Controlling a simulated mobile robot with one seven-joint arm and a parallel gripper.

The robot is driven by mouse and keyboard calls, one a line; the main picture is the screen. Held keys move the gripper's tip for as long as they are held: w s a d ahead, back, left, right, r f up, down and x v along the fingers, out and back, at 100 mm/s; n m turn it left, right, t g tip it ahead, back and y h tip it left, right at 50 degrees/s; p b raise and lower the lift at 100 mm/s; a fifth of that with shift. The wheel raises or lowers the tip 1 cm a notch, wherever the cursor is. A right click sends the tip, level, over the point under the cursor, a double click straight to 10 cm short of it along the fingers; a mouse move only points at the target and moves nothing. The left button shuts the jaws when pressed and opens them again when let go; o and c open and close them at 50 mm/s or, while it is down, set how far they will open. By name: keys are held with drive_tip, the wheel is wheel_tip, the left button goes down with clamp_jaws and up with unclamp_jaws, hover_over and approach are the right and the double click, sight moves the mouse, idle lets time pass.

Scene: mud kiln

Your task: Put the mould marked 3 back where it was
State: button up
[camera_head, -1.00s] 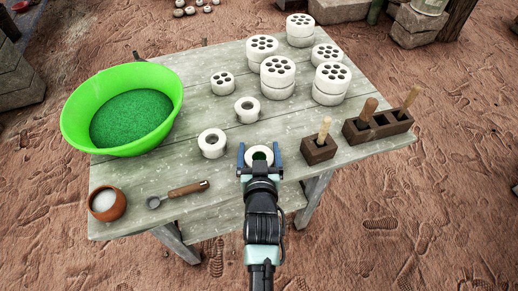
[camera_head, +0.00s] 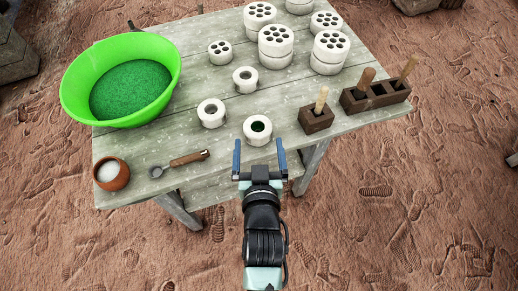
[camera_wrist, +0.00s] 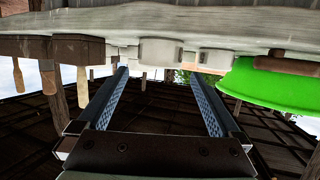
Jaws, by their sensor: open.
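Three white ring-shaped pieces stand on the table's front half: a front ring (camera_head: 247,133) with green inside, a left ring (camera_head: 203,118) and a back ring (camera_head: 239,83). I cannot read a 3 on any of them, so I cannot tell which is the mould marked 3. My gripper (camera_head: 259,150) is open and empty, just short of the front ring at the table's front edge. In the wrist view, which is upside down, my gripper (camera_wrist: 159,73) has nothing between its fingers; white rings (camera_wrist: 160,52) show beyond.
A green basin (camera_head: 165,75) of green grains stands at the left of the table (camera_head: 150,140). A clay bowl (camera_head: 119,180) and a wooden-handled tool (camera_head: 187,158) lie at the front left. Brown wooden blocks (camera_head: 314,124) with upright handles stand right; several holed white discs (camera_head: 275,48) stand behind.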

drive_tip(key=shift+s, duration=0.9)
wheel_tip(320, 180, up, 45)
drive_tip(key=t, duration=0.9)
hover_over(258, 136)
drive_tip(key=s, duration=0.1)
drive_tip(key=s+r+t, duration=0.3)
drive_tip(key=s+r, duration=0.5)
drive_tip(key=r, duration=0.5)
drive_tip(key=shift+s+a+r+t, duration=0.25)
drive_tip(key=shift+s+r+t, duration=0.05)
drive_tip(key=shift+s+t, duration=0.1)
wheel_tip(258, 136, up, 17)
drive_tip(key=p, duration=1.7)
